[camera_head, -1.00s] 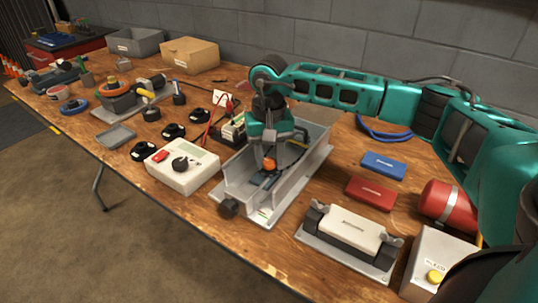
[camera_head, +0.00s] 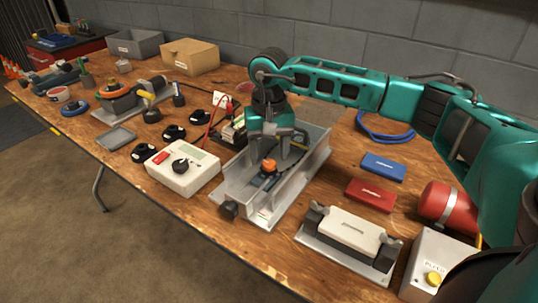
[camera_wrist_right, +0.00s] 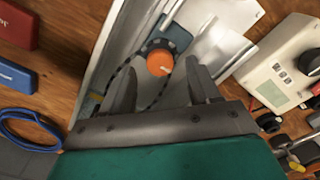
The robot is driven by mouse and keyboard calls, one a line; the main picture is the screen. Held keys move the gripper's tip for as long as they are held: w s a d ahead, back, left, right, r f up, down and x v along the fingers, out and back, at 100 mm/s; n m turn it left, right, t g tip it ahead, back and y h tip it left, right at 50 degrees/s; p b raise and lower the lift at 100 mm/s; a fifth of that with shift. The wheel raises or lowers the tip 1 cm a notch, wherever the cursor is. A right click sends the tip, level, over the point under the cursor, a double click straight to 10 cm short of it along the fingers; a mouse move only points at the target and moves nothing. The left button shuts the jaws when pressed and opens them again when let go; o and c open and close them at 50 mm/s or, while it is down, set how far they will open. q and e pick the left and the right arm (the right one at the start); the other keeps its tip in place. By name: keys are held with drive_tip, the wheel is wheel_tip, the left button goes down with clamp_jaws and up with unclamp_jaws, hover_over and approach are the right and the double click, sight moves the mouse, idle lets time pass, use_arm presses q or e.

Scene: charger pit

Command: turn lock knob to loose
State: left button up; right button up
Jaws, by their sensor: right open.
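An orange round knob (camera_head: 269,165) stands on a dark block inside the grey metal channel (camera_head: 312,163). In the right wrist view the orange knob (camera_wrist_right: 160,63) lies just beyond the fingertips, roughly midway between them, with a short pale mark on its face. A dark cable loops beside it. Which knob is the lock knob is not labelled. My left gripper is out of view.
A white meter box (camera_head: 183,168) stands left of the channel. A cradle with a white block (camera_head: 350,231), a red block (camera_head: 371,194), a blue block (camera_head: 383,166) and a red cylinder (camera_head: 446,203) lie to the right. The channel walls stand close beside the gripper.

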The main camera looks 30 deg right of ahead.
sight(269, 163)
wheel_tip(269, 163, up, 11)
drive_tip(key=p, duration=0.1)
drive_tip(key=shift+r, duration=0.1)
idle(0.6)
